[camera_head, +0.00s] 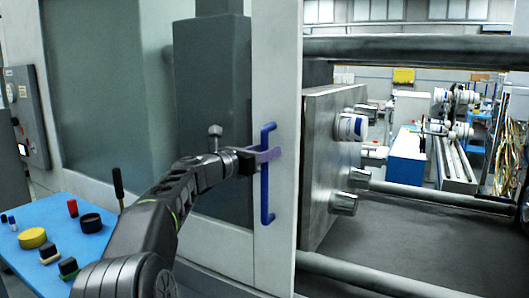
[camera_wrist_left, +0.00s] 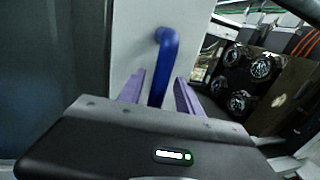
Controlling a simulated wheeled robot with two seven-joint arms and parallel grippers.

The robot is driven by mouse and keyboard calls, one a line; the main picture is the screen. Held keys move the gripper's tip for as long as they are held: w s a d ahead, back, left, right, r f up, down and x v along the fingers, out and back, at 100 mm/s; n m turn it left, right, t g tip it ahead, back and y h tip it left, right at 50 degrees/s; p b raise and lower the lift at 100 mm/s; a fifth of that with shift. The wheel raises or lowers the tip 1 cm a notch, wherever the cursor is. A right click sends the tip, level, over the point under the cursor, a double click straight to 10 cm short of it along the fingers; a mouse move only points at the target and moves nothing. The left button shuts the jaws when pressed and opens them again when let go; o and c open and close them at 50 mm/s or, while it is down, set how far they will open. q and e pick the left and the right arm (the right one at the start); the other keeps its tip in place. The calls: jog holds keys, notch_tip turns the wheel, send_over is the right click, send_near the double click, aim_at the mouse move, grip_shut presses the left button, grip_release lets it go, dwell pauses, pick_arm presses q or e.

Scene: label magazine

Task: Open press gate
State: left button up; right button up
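The press gate (camera_head: 276,60) is a pale grey panel. Its edge stands left of the steel platen, and the space right of it is uncovered. A blue vertical bar handle (camera_head: 266,205) is fixed on the gate; its upper end shows in the left wrist view (camera_wrist_left: 166,50). My left gripper (camera_head: 268,157) is at the handle's upper half. In the wrist view its purple fingers (camera_wrist_left: 158,92) stand on either side of the bar, with a narrow gap on each side, so it looks open around the handle. My right gripper is not in view.
A blue table (camera_head: 30,263) at lower left holds a yellow disc (camera_head: 32,238), a black ring (camera_head: 91,223) and small parts. The platen (camera_head: 318,150) with bolts and steel tie bars (camera_head: 420,48) lies right of the gate. A control panel (camera_head: 28,115) is at far left.

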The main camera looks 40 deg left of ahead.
pick_arm(q)
jog(key=shift+s, duration=0.1)
jog(key=s+b, duration=0.1)
jog(key=s, duration=0.6)
jog(key=shift+s+d, duration=0.25)
jog(key=shift+s, duration=0.05)
dwell(0.5)
